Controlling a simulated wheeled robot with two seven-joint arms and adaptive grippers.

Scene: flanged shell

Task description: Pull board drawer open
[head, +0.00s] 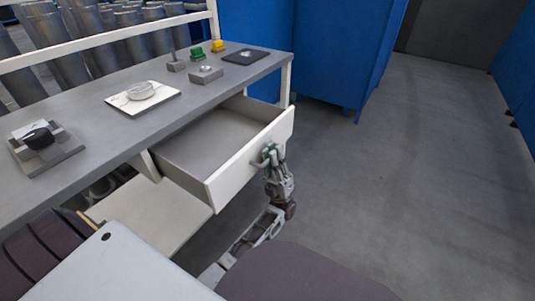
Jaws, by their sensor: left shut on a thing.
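The board drawer (232,174) is a light drawer under the grey workbench top. It stands well out from the bench, and its inside looks empty. My left gripper (268,157) is at the outer face of the drawer front, near its right part. Its fingers are closed around the handle there, which they mostly hide. My right gripper does not show in the head view.
On the bench top (80,128) are a fixture with a black part (42,140), a white plate with a round clear piece (141,92), small grey blocks, green and yellow pieces and a dark pad (246,56). Blue panels stand behind. The floor (420,170) at right is clear.

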